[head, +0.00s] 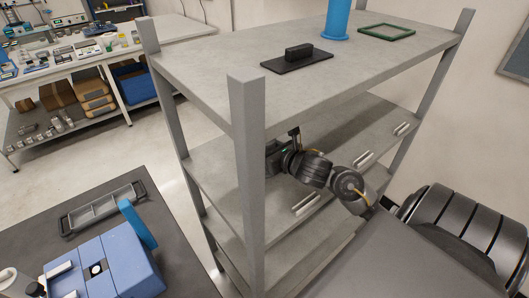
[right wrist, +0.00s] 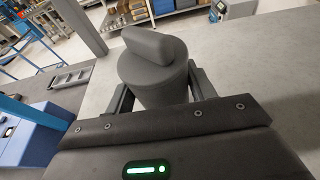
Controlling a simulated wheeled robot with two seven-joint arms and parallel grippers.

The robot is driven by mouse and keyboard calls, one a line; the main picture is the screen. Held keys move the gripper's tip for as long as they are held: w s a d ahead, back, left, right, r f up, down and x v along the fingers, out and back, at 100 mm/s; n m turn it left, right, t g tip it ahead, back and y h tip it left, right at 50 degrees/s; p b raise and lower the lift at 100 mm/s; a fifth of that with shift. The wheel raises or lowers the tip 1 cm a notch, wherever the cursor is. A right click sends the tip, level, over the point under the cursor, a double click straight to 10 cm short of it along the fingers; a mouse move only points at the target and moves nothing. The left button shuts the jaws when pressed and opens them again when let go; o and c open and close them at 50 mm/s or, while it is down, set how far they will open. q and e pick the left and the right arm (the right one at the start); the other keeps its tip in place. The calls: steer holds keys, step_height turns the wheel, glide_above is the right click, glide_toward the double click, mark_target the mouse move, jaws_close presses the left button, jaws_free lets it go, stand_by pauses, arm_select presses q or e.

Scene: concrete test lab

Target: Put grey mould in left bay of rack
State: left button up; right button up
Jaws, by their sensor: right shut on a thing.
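The grey mould (right wrist: 155,62), a dark grey cylinder with a rounded grip bar on top, sits upright between the fingers of my right gripper (right wrist: 161,92) in the right wrist view. The gripper is shut on it. In the head view my right gripper (head: 276,150) is inside the grey rack (head: 205,62), above the left part of the shelf (head: 350,135) below the top. The front left post hides part of it, and the mould cannot be made out there. Whether the mould touches the shelf is unclear. My left gripper is not in view.
The rack's top holds a black plate with a block (head: 297,57), a blue cylinder (head: 337,18) and a green frame (head: 387,32). A dark table (head: 180,270) at lower left bears a grey tray (head: 103,208) and a blue box (head: 105,262). The shelf right of my gripper looks clear.

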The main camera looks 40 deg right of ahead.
steer(key=shift+s+r, duration=0.15)
steer(key=shift+a, duration=0.1)
steer(key=o, duration=1.1)
steer(key=shift+f, duration=0.2)
steer(key=o, duration=0.3)
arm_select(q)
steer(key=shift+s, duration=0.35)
arm_select(e)
steer(key=shift+r, duration=0.15)
